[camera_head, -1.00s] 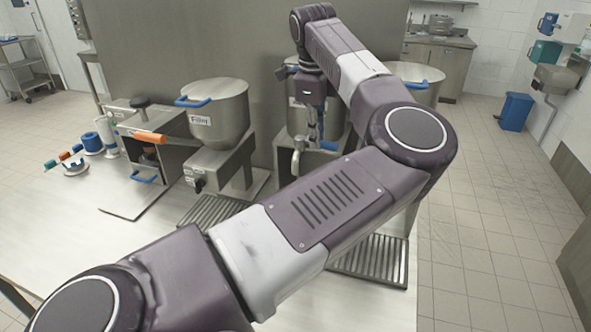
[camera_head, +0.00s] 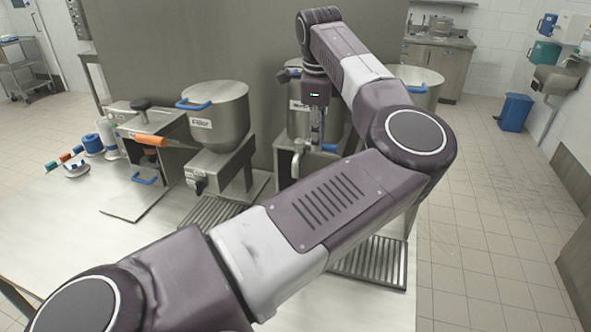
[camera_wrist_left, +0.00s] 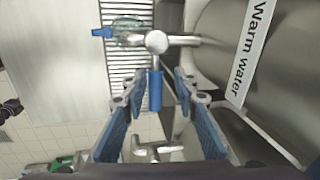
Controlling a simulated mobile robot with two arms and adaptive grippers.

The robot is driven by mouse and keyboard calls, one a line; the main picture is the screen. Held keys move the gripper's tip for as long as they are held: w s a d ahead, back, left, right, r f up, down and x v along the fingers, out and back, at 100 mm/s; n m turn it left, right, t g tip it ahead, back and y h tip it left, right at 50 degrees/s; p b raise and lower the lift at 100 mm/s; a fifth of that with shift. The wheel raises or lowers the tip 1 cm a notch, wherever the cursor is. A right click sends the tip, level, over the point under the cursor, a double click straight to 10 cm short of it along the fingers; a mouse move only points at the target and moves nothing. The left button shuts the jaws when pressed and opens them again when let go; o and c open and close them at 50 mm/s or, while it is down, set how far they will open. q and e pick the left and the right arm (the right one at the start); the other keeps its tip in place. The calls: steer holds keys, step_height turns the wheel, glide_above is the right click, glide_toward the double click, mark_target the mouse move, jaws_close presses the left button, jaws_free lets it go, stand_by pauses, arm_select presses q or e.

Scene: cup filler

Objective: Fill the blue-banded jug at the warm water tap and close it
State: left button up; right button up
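The warm water container (camera_wrist_left: 285,70), labelled "Warm water", fills the right of the left wrist view; it stands partly behind my arm in the head view (camera_head: 300,122). Its metal tap (camera_wrist_left: 180,40) has a blue lever (camera_wrist_left: 155,90), also visible in the head view (camera_head: 329,148). My left gripper (camera_wrist_left: 160,118) is open, its two blue-padded fingers on either side of the lever, with no clear contact. A clear, greenish round vessel with a blue part (camera_wrist_left: 127,26), perhaps the jug, shows beside the tap over the grate. Its band and fill cannot be made out; my arm hides that spot in the head view.
Another container (camera_head: 217,112) with its own tap stands to the left. A metal device with an orange handle (camera_head: 150,140) and several small coloured items (camera_head: 66,158) are further left. A slotted drip grate (camera_head: 372,260) lies at the table's right side.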

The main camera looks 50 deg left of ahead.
arm_select(q)
steer(key=shift+o, duration=0.6)
steer(key=shift+f, duration=0.15)
steer(key=v, duration=1.2)
steer(key=shift+w+a, duration=0.1)
